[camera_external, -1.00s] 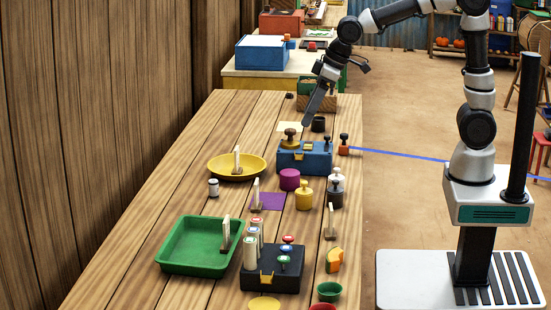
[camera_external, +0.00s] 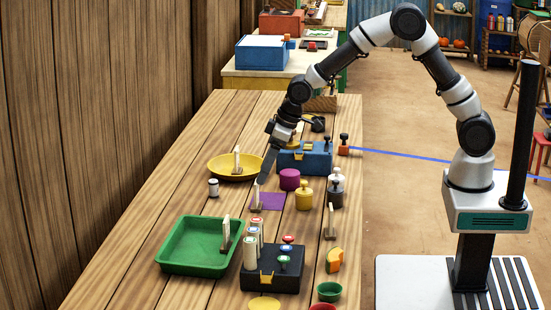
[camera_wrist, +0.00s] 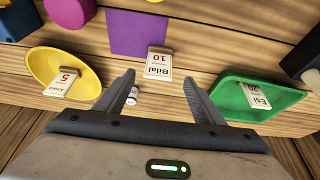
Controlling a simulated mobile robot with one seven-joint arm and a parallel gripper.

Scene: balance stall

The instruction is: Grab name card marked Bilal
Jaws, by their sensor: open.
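The name card marked Bilal (camera_wrist: 159,62), white with a red 10, stands at the edge of a purple square (camera_wrist: 138,32) in the wrist view. In the external view the Bilal card (camera_external: 256,197) stands upright in a small brown base beside the purple square (camera_external: 272,201). My gripper (camera_external: 262,181) is just above it there, pointing down. In the wrist view my gripper (camera_wrist: 158,77) is open, its two fingers on either side of the card's line. I cannot tell whether the fingers reach the card. Nothing is held.
A card marked 5 (camera_wrist: 63,82) is in the yellow dish (camera_wrist: 88,88); another card (camera_wrist: 254,96) is in the green tray (camera_wrist: 284,100). A small white jar (camera_external: 213,188) stands left of Bilal's card. A blue box (camera_external: 318,160) and purple weight (camera_external: 289,179) stand behind and right.

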